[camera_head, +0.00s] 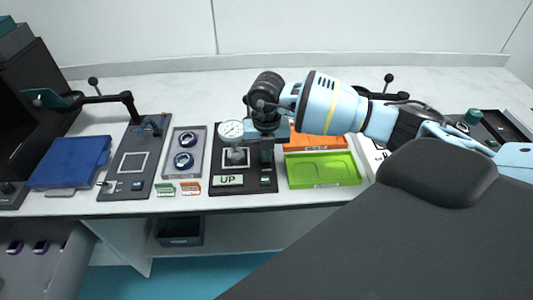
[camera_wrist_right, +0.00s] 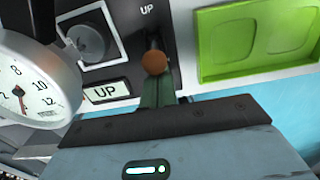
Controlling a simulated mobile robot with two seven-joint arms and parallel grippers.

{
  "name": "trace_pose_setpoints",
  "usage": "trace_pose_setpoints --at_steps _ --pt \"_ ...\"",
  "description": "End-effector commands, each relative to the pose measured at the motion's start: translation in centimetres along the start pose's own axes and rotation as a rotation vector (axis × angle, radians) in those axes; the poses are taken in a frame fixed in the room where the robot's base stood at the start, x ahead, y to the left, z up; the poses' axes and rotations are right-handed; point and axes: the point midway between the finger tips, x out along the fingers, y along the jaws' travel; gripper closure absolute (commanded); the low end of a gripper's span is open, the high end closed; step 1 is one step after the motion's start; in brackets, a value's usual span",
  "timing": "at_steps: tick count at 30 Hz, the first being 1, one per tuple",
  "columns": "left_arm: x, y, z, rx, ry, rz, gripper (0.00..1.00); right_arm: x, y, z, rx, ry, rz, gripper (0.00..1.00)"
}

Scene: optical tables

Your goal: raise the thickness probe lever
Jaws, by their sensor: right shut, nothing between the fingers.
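The thickness gauge has a white round dial (camera_head: 231,130) above a black base plate (camera_head: 217,160) near the middle of the table. Its dial also shows at the left of the right wrist view (camera_wrist_right: 30,88). A label reading UP (camera_head: 228,180) lies at the front of the base. My right gripper (camera_head: 266,155) points down just right of the dial and is shut and empty. In the right wrist view, its dark green fingers (camera_wrist_right: 156,90) end at a brown ball knob (camera_wrist_right: 154,62), apparently the lever's; I cannot tell if they touch. In the head view the gripper hides the lever. My left gripper is out of view.
A green tray (camera_head: 322,169) and an orange tray (camera_head: 318,141) lie right of the gauge. A grey tray with two ringed parts (camera_head: 184,150) lies left of it, with small green and orange cards in front. A blue box (camera_head: 69,163) stands further left.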

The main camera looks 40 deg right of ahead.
Motion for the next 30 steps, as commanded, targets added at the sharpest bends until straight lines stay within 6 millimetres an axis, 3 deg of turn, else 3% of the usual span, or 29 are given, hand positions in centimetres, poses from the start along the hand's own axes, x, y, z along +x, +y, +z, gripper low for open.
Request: trace_pose_setpoints --at_steps 15,30 --pt "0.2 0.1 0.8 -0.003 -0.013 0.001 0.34 0.1 0.0 1.3 0.0 0.0 0.0 1.0" --pt "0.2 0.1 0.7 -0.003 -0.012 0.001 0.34 0.0 0.0 1.3 -0.001 0.0 0.0 1.0"
